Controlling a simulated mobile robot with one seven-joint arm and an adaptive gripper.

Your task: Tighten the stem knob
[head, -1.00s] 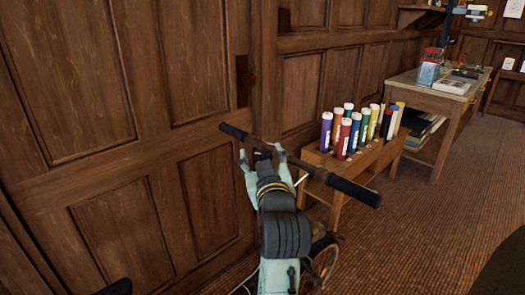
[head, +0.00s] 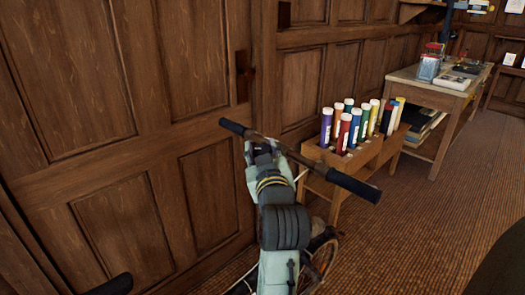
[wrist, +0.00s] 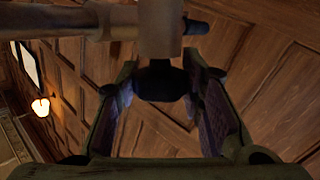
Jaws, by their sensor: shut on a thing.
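A handlebar with dark end grips (head: 357,187) stands in the middle of the head view, tilted down to the right. Its bar and stem (wrist: 160,30) cross the top of the wrist view. The dark, rounded stem knob (wrist: 158,82) sits at the stem's end, between the fingers of my gripper (wrist: 161,76). My gripper is shut on the knob, one finger on each side of it. In the head view, my arm reaches up to the bar and hides the knob and most of the stem.
A wooden rack (head: 345,160) of coloured tubes stands behind the bar's right end. A desk (head: 425,78) with items stands farther back. A panelled wall (head: 140,100) is close on the left. Carpet (head: 430,220) is open at right; a dark rounded shape fills the lower right corner.

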